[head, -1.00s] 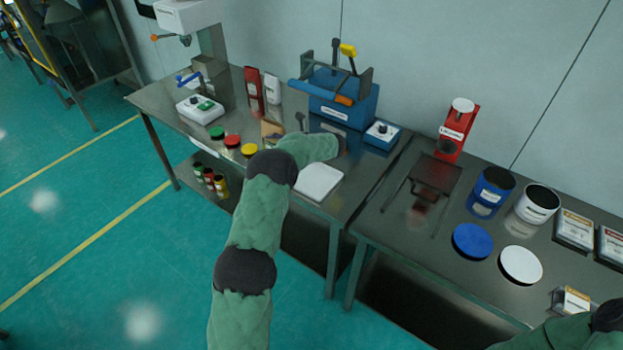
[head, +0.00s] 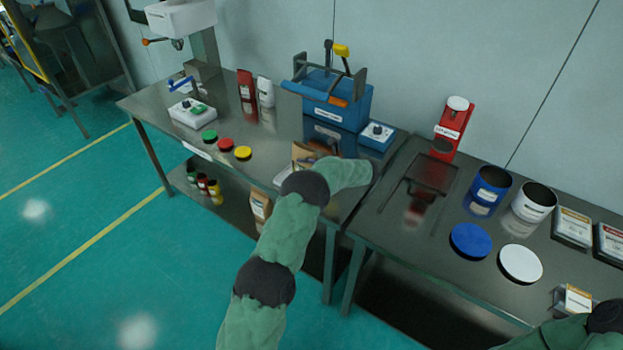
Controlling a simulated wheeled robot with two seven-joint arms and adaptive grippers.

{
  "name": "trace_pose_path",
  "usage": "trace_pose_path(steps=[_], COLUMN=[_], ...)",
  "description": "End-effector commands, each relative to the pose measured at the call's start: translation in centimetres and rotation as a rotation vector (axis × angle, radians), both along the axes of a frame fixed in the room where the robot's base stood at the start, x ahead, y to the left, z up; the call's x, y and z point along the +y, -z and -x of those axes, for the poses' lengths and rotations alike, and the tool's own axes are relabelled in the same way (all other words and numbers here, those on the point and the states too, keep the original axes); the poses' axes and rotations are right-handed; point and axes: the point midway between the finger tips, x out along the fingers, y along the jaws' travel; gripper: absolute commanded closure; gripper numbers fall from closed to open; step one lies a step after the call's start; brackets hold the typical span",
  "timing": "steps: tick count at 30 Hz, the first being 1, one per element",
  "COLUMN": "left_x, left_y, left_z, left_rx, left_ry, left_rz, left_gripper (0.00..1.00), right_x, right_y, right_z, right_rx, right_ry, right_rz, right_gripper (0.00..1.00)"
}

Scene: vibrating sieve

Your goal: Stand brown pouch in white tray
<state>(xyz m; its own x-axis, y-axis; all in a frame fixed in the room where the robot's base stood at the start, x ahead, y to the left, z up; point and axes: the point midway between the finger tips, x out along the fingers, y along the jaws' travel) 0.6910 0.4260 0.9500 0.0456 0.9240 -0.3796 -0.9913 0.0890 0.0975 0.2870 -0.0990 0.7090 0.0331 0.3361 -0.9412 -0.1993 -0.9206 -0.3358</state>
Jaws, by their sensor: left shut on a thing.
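The brown pouch (head: 302,154) is in my left gripper (head: 320,149), above the front part of the left steel table. Its pale label side shows, and it looks roughly upright. The fingers are mostly hidden by my own green arm and the pouch. The white tray (head: 283,177) is almost wholly hidden behind my left forearm; only a pale edge shows, just below the pouch. I cannot tell whether the pouch touches the tray. My right gripper is not in view; only part of my right arm shows at the bottom right.
Green, red and yellow lids (head: 226,145) lie left of the pouch. A blue machine (head: 330,98) and a blue control box (head: 377,135) stand behind. Another brown pouch (head: 260,208) stands on the lower shelf. The right table (head: 400,235) holds cans, lids and a red stand.

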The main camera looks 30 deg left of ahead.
Motion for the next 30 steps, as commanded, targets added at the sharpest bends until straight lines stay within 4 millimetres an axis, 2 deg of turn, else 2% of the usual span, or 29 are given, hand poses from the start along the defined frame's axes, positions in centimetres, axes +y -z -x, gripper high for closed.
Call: trace_pose_path(steps=[5, 12, 21, 22, 24, 30], left_x=[-0.7, -1.0, -0.9, -0.9, -0.9, -0.9], left_y=[0.8, 4.0, 4.1, 4.2, 4.2, 4.2], left_z=[-0.2, -0.2, -0.2, -0.2, -0.2, -0.2], left_rx=[0.000, 0.000, -0.001, 0.000, 0.000, 0.000], left_ry=[0.000, 0.000, 0.000, 0.000, 0.000, 0.000], left_rz=[-0.001, -0.001, -0.001, 0.000, 0.000, 0.000], left_gripper=[0.70, 0.70, 0.70, 0.26, 0.07, 0.07], right_x=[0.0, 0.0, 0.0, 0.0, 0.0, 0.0], right_y=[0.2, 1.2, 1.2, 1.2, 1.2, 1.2], right_z=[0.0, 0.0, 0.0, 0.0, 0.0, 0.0], right_rx=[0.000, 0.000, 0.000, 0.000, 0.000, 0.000], right_ry=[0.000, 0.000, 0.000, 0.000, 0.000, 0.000], right_rz=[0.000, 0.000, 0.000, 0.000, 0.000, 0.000], right_gripper=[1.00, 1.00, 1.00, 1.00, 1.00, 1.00])
